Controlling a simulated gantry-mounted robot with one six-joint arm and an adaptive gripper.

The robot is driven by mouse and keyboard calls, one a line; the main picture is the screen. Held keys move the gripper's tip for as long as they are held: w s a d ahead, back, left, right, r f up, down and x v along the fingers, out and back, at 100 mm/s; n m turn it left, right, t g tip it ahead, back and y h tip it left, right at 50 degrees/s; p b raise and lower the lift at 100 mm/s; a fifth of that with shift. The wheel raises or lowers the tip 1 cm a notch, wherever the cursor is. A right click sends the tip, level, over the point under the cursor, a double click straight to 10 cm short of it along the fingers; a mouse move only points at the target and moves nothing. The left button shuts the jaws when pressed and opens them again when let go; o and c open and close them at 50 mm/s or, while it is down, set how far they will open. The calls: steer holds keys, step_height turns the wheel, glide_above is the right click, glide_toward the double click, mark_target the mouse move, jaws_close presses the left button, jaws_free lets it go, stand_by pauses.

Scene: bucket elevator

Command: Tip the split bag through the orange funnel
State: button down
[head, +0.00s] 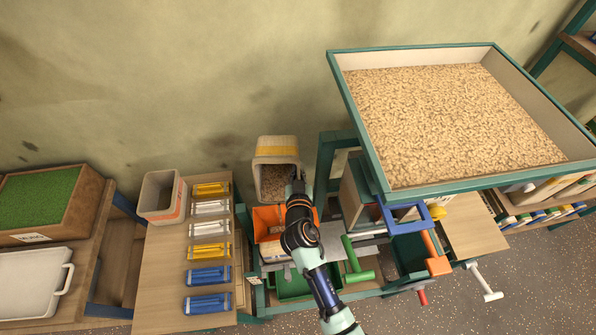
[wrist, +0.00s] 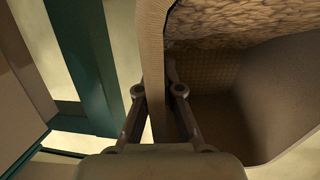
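The split bag (head: 277,146) is a tan, open-mouthed bag with a yellow band, at the centre of the head view. It is tilted, with its mouth toward the front, and brown pellets (head: 274,183) show inside. The orange funnel (head: 267,217) is just below and in front of the mouth, partly hidden by my arm. My gripper (head: 298,184) is at the right side of the bag's mouth. In the wrist view, the fingers (wrist: 158,92) straddle the bag's wall (wrist: 154,50), one inside and one outside, and appear closed on it. Pellets (wrist: 215,20) also show inside there.
A large pellet-filled tray (head: 335,85) on a green frame (head: 324,160) stands right of the bag. A wooden table (head: 160,290) with coloured packets and a bin (head: 160,197) is at left. Green and orange handles (head: 358,262) are at front right.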

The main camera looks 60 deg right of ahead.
steer(key=shift+s+a+r+t+h+b, duration=0.25)
steer(key=shift+a+r+t+h+b, duration=0.3)
steer(key=shift+b, duration=2.15)
steer(key=shift+s+a+r+t+h+b, duration=0.3)
steer(key=shift+h+b, duration=0.35)
steer(key=shift+b, duration=2.05)
steer(key=shift+s+a+r+t+h+b, duration=0.25)
steer(key=shift+a+t+h+b, duration=0.3)
steer(key=shift+b, duration=2.15)
steer(key=shift+s+a+r+t+h+b, duration=0.3)
steer(key=shift+h+b, duration=0.35)
steer(key=shift+b, duration=2)
